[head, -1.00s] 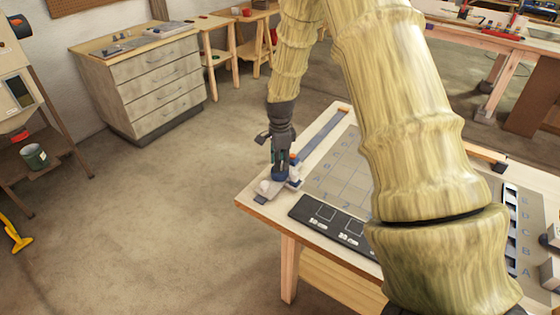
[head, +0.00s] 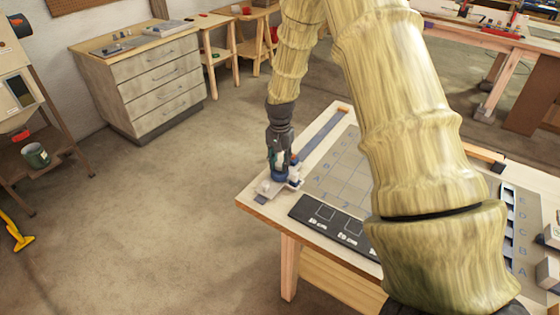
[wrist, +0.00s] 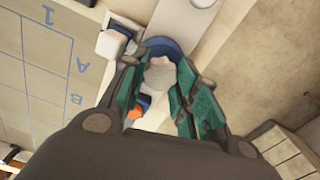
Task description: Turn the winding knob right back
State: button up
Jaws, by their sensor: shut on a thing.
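The winding knob is a pale, lobed knob (wrist: 159,76) on a round blue base, seen between my fingers in the wrist view. Its blue base (head: 279,177) shows in the head view near the table's left corner, on a light plate. My gripper (wrist: 160,88) points down over it with its green-padded fingers on either side of the knob, shut on it. In the head view my gripper (head: 279,168) hides most of the knob. A white block (wrist: 111,43) stands beside the blue base, and a small orange part (wrist: 135,112) lies close to my left finger.
The table (head: 250,198) carries a grey gridded mat (head: 338,172), a black panel with outlined squares (head: 325,221) and a long blue strip (head: 322,134). The table edge lies close to the knob. The floor left of it is clear.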

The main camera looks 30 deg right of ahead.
jog(key=n, duration=0.5)
jog(key=shift+n, duration=0.3)
jog(key=n+p, duration=0.1)
jog(key=n, duration=0.9)
jog(key=shift+n+p, duration=0.35)
jog(key=shift+n, duration=0.05)
jog(key=n, duration=0.5)
jog(key=shift+n+p, duration=0.3)
jog(key=shift+p, duration=0.1)
jog(key=o, duration=1)
jog(key=shift+o, duration=0.2)
jog(key=shift+r, duration=0.1)
